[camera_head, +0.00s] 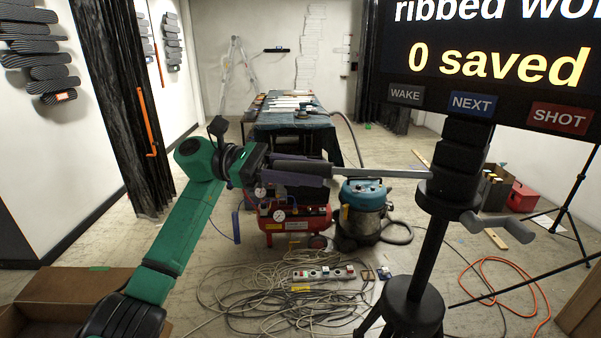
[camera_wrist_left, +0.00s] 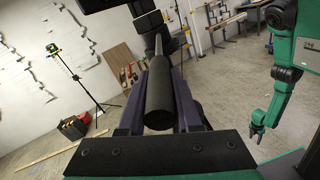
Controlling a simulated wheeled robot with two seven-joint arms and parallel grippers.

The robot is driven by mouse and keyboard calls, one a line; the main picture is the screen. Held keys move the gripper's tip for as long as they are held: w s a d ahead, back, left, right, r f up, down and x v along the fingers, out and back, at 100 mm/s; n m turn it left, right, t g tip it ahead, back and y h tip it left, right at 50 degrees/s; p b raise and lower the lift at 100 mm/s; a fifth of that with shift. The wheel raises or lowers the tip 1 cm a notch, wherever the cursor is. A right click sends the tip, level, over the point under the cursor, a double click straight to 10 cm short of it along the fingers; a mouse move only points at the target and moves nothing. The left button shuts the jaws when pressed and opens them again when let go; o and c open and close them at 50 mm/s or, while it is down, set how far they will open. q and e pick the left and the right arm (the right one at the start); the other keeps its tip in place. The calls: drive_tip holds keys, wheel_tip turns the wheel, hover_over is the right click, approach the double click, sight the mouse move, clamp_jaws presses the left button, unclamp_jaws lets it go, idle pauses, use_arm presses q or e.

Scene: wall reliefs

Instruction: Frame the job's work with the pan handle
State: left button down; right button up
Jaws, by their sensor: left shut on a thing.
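The pan handle (camera_head: 385,173) is a pale metal rod with a black grip, running level from the black tripod head (camera_head: 450,192) toward the left. My left gripper (camera_head: 322,170) is shut on its black grip. In the left wrist view the grip (camera_wrist_left: 159,105) lies between the two purplish fingers, end toward the camera. A dark screen (camera_head: 490,60) above the tripod reads "ribbed wo…", cut off, and "0 saved", with three labelled buttons below. My right gripper (camera_wrist_left: 257,135) hangs away from the handle at the right of the left wrist view; its jaws are too small to judge.
Tangled cables and a power strip (camera_head: 322,277) cover the floor before the tripod. A red compressor (camera_head: 290,222) and a teal vacuum (camera_head: 362,212) stand behind. A cloth-covered table (camera_head: 300,125) is farther back. Black ribbed reliefs (camera_head: 38,50) hang on the left wall.

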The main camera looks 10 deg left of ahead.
sight(273, 168)
use_arm(q)
drive_tip(key=shift+w+r, duration=0.1)
drive_tip(key=shift+r, duration=0.1)
drive_tip(key=c, duration=0.6)
unclamp_jaws()
drive_tip(key=shift+f, duration=0.1)
drive_tip(key=shift+a+f, duration=0.1)
drive_tip(key=shift+a, duration=0.25)
drive_tip(key=a, duration=0.1)
drive_tip(key=a+b, duration=0.1)
drive_tip(key=a, duration=0.1)
drive_tip(key=a+b, duration=0.1)
drive_tip(key=a, duration=0.1)
drive_tip(key=shift+w+a+f, duration=0.1)
drive_tip(key=shift+w, duration=0.3)
drive_tip(key=w+a, duration=0.1)
drive_tip(key=a, duration=0.7)
drive_tip(key=shift+a+r, duration=0.2)
drive_tip(key=shift+a, duration=0.05)
